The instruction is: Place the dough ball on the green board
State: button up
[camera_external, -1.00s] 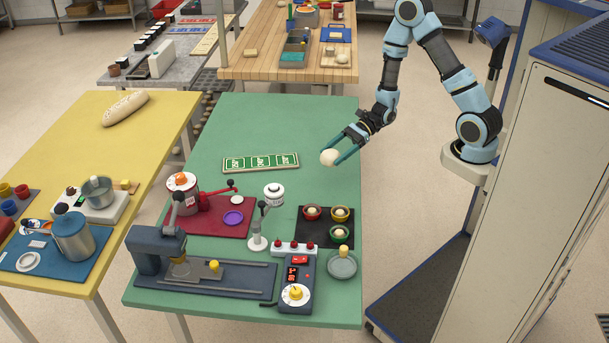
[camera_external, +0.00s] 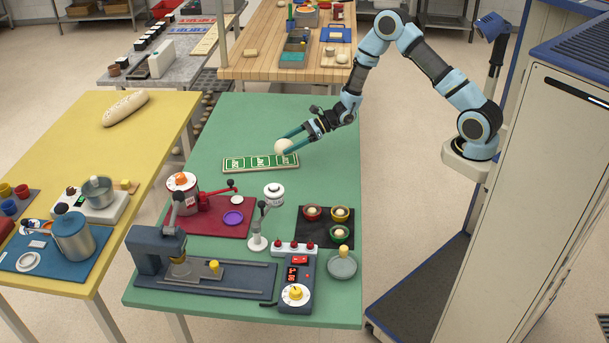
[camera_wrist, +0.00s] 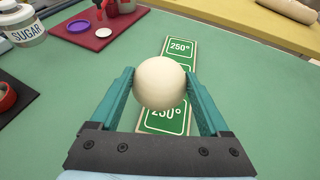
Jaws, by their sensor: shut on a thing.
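The dough ball (camera_external: 283,147) is round and cream-white. It also shows in the wrist view (camera_wrist: 160,83), between the two teal fingers. My gripper (camera_external: 285,147) is shut on it, at the right end of the green board. The green board (camera_external: 245,163) is a long flat strip with white markings and a pale rim, lying on the green table. The ball appears above the board; I cannot tell how large the gap is.
A sugar jar (camera_wrist: 22,25) stands nearby. A dark mat (camera_external: 318,240) holds several small bowls. The table behind the board is clear.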

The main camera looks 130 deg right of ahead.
aim_at(289, 162)
jog(key=shift+f+p, duration=0.65)
jog(key=shift+f, duration=1.7)
jog(key=shift+f, duration=0.15)
jog(key=o, duration=1.2)
jog(key=shift+s+r, duration=0.1)
jog(key=shift+r, duration=0.15)
jog(key=b+v, duration=0.3)
jog(key=v, duration=0.8)
jog(key=shift+s+a, duration=0.2)
jog(key=shift+s, duration=0.15)
